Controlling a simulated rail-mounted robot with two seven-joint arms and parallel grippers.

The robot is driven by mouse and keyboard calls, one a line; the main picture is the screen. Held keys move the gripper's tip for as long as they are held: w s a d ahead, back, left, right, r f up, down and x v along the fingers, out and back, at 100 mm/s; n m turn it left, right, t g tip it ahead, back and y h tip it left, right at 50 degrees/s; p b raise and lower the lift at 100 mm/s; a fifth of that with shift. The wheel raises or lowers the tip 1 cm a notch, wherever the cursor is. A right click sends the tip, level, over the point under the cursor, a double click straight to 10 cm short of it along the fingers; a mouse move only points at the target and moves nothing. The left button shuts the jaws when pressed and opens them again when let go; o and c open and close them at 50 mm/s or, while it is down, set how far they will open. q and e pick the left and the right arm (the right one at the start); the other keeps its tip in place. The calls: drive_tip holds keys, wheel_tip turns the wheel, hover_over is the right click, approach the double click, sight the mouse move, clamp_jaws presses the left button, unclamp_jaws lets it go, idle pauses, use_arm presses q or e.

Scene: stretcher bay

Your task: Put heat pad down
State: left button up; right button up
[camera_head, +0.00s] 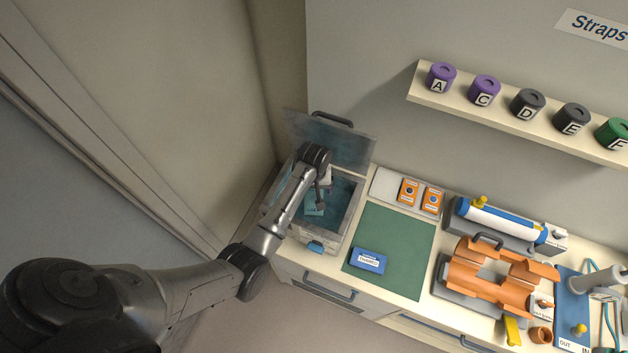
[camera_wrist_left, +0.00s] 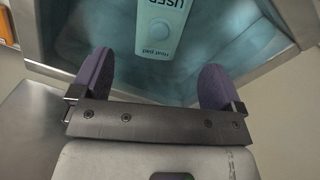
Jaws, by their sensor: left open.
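The heat pad (camera_wrist_left: 163,27) is a pale teal slab with a round button, and its upside-down lettering reads "USED" and "heat pad". In the head view it shows as a pale patch (camera_head: 313,208) inside the open box (camera_head: 344,238), partly hidden by my arm. My left gripper (camera_head: 322,201) reaches down into the box. In the left wrist view its two purple fingertips (camera_wrist_left: 157,82) are wide apart with nothing between them; the pad lies beyond them, apart from both. My right gripper is in neither view.
The box's clear lid (camera_head: 345,146) stands raised behind it. A green mat (camera_head: 400,240) to its right holds a blue pack (camera_head: 368,261). Orange packs (camera_head: 408,191) lie on a white tray behind. An orange splint-like piece (camera_head: 480,275) stands further right. A shelf (camera_head: 450,97) of lidded jars hangs above.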

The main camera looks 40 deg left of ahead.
use_arm(q)
drive_tip(key=shift+r, duration=2.2)
drive_tip(key=s+d+f+m+t+y, duration=0.1)
drive_tip(key=s+d+f+m, duration=0.15)
drive_tip(key=s, duration=0.45)
drive_tip(key=s+d+f+m+t, duration=0.1)
drive_tip(key=s+m, duration=0.2)
drive_tip(key=s, duration=0.5)
drive_tip(key=s+d+r+m, duration=0.2)
drive_tip(key=s+d+r, duration=0.1)
drive_tip(key=s, duration=0.4)
drive_tip(key=s+d+r+m+t+h, duration=0.1)
drive_tip(key=s+d+r+m, duration=0.1)
drive_tip(key=s, duration=0.5)
drive_tip(key=shift+s+d+r+m+t, duration=0.2)
drive_tip(key=shift+d+r+m+t, duration=0.15)
drive_tip(key=shift+d, duration=0.45)
